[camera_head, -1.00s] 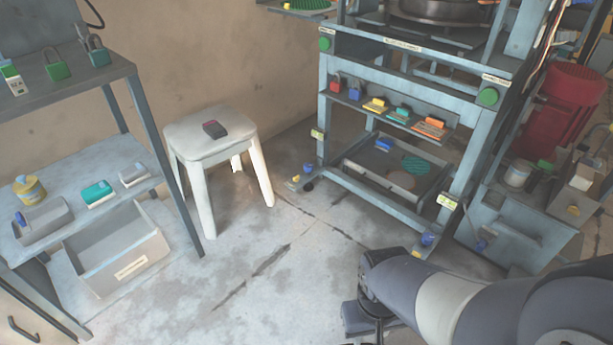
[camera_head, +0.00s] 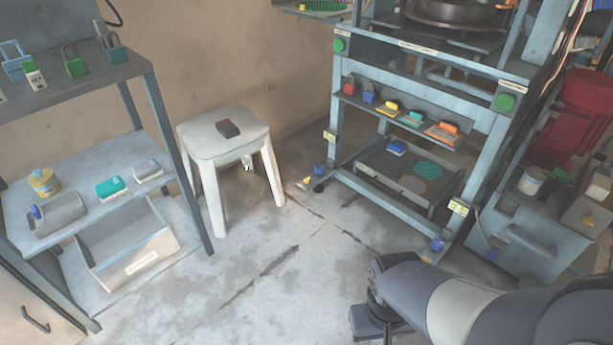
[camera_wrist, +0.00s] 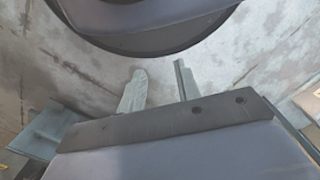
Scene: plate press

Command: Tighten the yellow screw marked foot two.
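The press frame stands at the right of centre in the head view. Its front right foot has a small yellow screw (camera_head: 427,260) beside a blue knob (camera_head: 437,243). Its left foot has another small yellow screw (camera_head: 307,180) beside a blue knob (camera_head: 318,169). Labels on the left leg (camera_head: 330,136) and right leg (camera_head: 457,207) are too small to read, so I cannot tell which is foot two. My gripper (camera_wrist: 158,82) is open and empty over bare floor in the wrist view. In the head view my arm hides most of it, left of and nearer than the right foot.
A white stool (camera_head: 225,140) with a dark red block stands left of the press. A shelf rack (camera_head: 135,185) is at the left, a grey cabinet (camera_head: 530,245) right of the press. A tray (camera_head: 370,170) sits low inside the press. The floor (camera_head: 290,270) between is clear.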

